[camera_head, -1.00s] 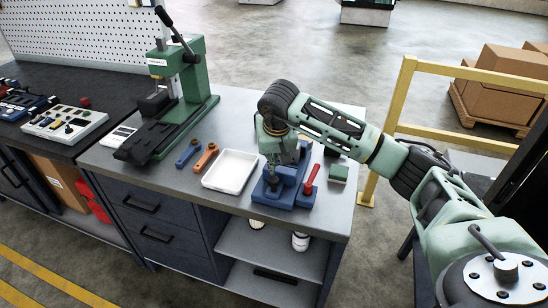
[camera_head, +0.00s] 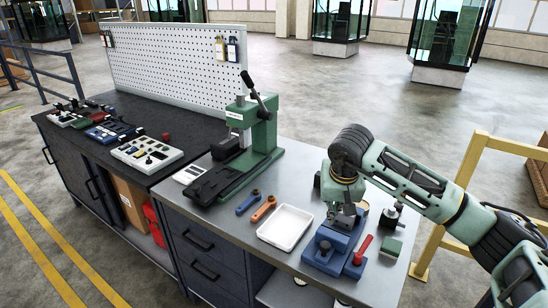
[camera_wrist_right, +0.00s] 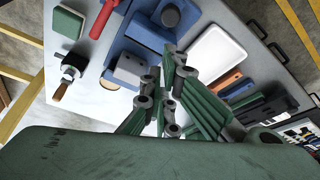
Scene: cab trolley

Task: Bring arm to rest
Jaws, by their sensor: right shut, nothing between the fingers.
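My right arm comes in from the right in the head view. Its gripper (camera_head: 345,212) points down over the grey worktop, at the blue fixture (camera_head: 330,252) with a red-handled clamp (camera_head: 362,245). In the right wrist view my right gripper (camera_wrist_right: 168,85) is shut and empty, its green linkage fingers close together. The blue fixture (camera_wrist_right: 160,38) lies below and beyond the fingertips there. I cannot tell how much clearance there is between them. My left gripper is in neither view.
A white tray (camera_head: 285,228), an orange tool (camera_head: 263,209) and a blue tool (camera_head: 248,203) lie left of the fixture. A green press (camera_head: 250,150) stands further left. A green block (camera_head: 391,246) lies to the right. A yellow rail (camera_head: 450,205) stands beside the table.

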